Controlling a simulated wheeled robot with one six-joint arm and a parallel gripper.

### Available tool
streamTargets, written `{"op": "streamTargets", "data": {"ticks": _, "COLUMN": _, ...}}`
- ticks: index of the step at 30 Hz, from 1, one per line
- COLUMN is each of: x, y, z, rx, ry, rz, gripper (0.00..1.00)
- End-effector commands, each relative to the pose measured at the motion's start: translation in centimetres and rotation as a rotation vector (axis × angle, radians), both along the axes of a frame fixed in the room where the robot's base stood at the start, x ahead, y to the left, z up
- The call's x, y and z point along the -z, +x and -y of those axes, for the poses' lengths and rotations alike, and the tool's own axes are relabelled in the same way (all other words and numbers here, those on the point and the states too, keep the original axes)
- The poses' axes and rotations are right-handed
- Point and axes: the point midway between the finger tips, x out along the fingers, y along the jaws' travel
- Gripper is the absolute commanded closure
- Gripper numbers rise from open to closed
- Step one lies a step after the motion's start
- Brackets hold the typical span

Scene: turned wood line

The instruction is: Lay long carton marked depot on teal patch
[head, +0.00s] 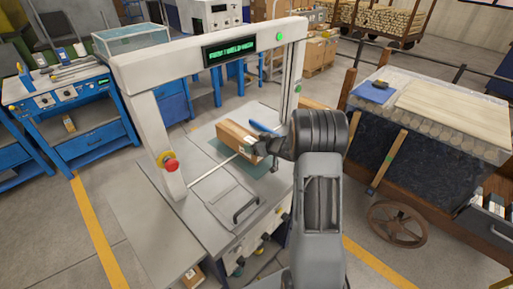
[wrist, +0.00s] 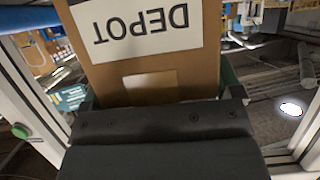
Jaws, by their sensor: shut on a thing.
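The long carton (head: 238,136) is brown cardboard. In the wrist view the carton (wrist: 160,60) fills the upper middle, and its white label reads DEPOT, upside down. My gripper (head: 262,148) is shut on the near right end of the carton. The teal patch (head: 256,167) lies on the machine's grey top, under and around the carton in the head view. The carton and my gripper cover part of the patch. I cannot tell whether the carton touches it or is held just above.
A white frame (head: 215,57) with a lit green display arches over the machine top, and a red button (head: 170,164) sits on its left post. A blue item (head: 262,128) lies behind the carton. A wheeled cart (head: 430,130) stands to the right, a blue bench (head: 75,110) to the left.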

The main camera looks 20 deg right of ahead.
Motion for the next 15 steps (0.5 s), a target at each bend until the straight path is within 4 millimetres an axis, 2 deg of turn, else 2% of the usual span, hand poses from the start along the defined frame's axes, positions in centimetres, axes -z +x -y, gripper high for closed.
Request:
{"op": "streamTargets", "data": {"ticks": 5, "x": 2.0, "y": 0.0, "z": 0.0, "rx": 0.001, "ry": 0.002, "rz": 0.001, "gripper": 0.57}}
{"op": "streamTargets", "data": {"ticks": 15, "x": 2.2, "y": 0.0, "z": 0.0, "rx": 0.0, "ry": 0.0, "rz": 0.003, "gripper": 0.57}}
